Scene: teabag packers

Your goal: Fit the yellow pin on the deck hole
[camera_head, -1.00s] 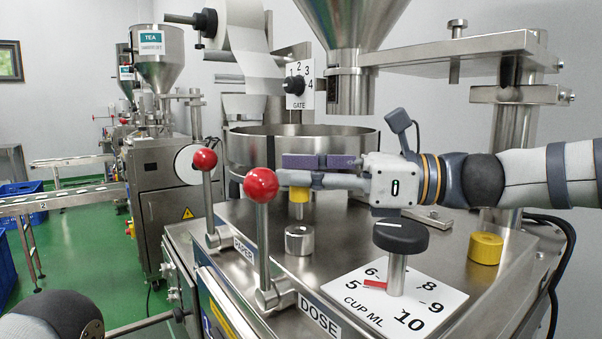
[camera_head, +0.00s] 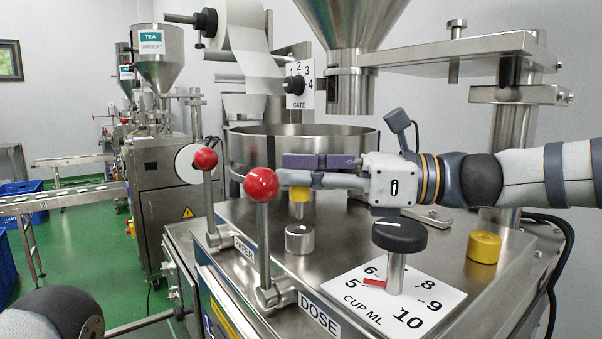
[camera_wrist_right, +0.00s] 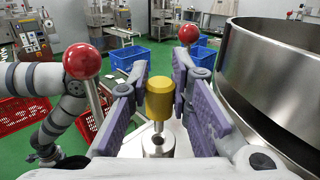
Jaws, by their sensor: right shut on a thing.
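The yellow pin (camera_wrist_right: 159,99) has a wide yellow head and a thin metal shaft. My right gripper (camera_wrist_right: 159,88) is shut on its head and holds it upright. The shaft stands over the deck hole (camera_wrist_right: 157,143), in the top of a short steel boss (camera_head: 299,239). In the wrist view the shaft's tip appears at the hole's edge; I cannot tell whether it is inside. In the head view the right gripper (camera_head: 300,178) hides the top of the pin (camera_head: 298,196). My left arm shows at lower left, its gripper out of view.
Two red-ball levers (camera_head: 261,184) (camera_head: 205,158) stand close to the gripper's left. A steel bowl (camera_head: 250,148) is right behind it and a hopper (camera_head: 350,80) above. A black dial knob (camera_head: 400,236) and a second yellow cap (camera_head: 485,247) are to the right.

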